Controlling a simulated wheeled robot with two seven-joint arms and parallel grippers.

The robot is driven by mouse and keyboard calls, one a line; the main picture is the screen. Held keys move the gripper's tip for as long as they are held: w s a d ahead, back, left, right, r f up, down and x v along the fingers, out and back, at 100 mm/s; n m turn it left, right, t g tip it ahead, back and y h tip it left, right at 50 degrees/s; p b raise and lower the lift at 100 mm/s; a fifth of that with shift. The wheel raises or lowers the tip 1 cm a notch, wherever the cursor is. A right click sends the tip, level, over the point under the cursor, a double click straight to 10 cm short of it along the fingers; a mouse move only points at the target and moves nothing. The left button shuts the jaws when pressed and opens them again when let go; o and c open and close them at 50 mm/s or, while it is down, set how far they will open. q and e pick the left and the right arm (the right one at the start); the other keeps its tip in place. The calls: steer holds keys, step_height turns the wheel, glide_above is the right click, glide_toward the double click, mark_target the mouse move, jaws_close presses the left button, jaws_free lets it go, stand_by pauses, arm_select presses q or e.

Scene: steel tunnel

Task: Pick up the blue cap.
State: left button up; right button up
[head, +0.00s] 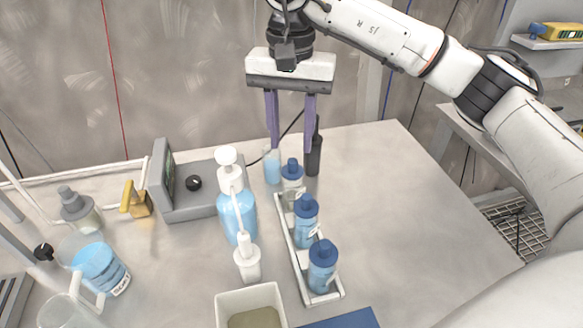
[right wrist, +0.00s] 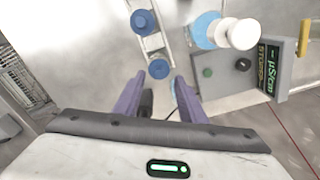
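Three bottles with blue caps stand in a row in a white rack (head: 335,294). The far bottle (head: 291,187) looks clear and has a blue cap (head: 292,168); the middle cap (head: 306,203) and near cap (head: 323,250) top blue bottles. My right gripper (head: 291,150) points down with its purple fingers apart and empty, above and around the far cap in the picture. In the right wrist view, the nearest blue cap (right wrist: 159,69) shows between the fingertips, and another cap (right wrist: 143,21) lies beyond. Contact is not visible. My left gripper is not in view.
A black bottle (head: 315,158) and a small beaker of blue liquid (head: 271,167) stand close to the far bottle. A pump bottle (head: 235,212) and a grey meter (head: 190,192) stand left. The table's right side is clear.

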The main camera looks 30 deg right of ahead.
mark_target(293, 160)
steer(key=f, duration=0.5)
steer(key=shift+w+d+f+p, duration=0.1)
steer(key=shift+w+d+p, duration=0.1)
steer(key=shift+d+p, duration=0.1)
jaws_close()
